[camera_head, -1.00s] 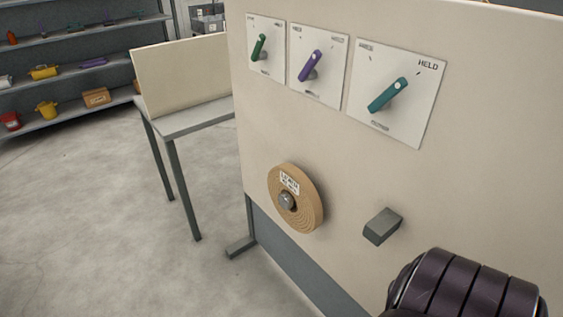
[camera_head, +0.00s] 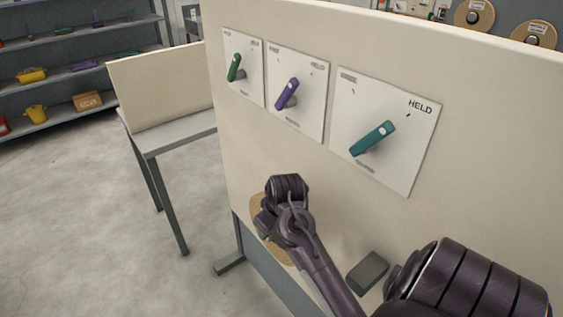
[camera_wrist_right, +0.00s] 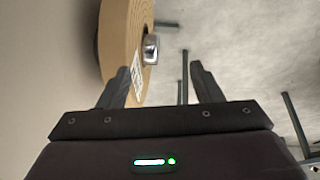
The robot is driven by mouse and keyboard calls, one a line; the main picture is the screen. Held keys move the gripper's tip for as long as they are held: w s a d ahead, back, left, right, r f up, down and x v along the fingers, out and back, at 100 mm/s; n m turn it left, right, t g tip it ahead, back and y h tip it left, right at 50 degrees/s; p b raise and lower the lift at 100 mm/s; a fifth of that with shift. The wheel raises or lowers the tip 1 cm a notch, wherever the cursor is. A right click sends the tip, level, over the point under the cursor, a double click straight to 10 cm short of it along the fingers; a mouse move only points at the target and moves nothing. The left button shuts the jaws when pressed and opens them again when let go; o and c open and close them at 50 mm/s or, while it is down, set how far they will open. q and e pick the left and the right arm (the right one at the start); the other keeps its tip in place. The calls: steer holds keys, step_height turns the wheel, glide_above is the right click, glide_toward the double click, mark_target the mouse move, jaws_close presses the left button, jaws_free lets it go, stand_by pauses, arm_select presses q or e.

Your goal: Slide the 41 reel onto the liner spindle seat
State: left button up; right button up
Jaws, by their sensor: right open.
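A tan wound reel (camera_head: 257,213) sits on the upright cream panel, mostly hidden behind my right arm in the head view. In the right wrist view the reel (camera_wrist_right: 118,35) shows edge-on at the upper left, with a metal spindle end (camera_wrist_right: 151,48) sticking out of its face and a white label I cannot read. My right gripper (camera_wrist_right: 160,80) is open and empty, close to the reel. The reel's near edge overlaps the left finger; I cannot tell whether they touch. The fingers are hidden in the head view. My left gripper is not in view.
The panel (camera_head: 300,160) carries green (camera_head: 234,67), purple (camera_head: 287,93) and teal (camera_head: 373,138) levers; the teal plate reads HELD. A grey block (camera_head: 367,272) juts out lower right. Other reels (camera_head: 474,17) hang at the back right. A small table (camera_head: 180,132) stands left.

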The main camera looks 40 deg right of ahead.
steer(key=shift+m+t+y, duration=0.3)
steer(key=shift+m+y, duration=0.3)
steer(key=w+d, duration=0.1)
steer(key=d, duration=0.1)
steer(key=w+d+r, duration=0.1)
steer(key=d, duration=0.1)
steer(key=w+d+r, duration=0.1)
steer(key=w+d, duration=0.1)
steer(key=shift+w+d, duration=0.1)
steer(key=shift+d, duration=0.25)
steer(key=x, duration=0.7)
steer(key=shift+w+d+f, duration=0.1)
steer(key=shift+w+f, duration=0.1)
steer(key=shift+f, duration=0.15)
jaws_close()
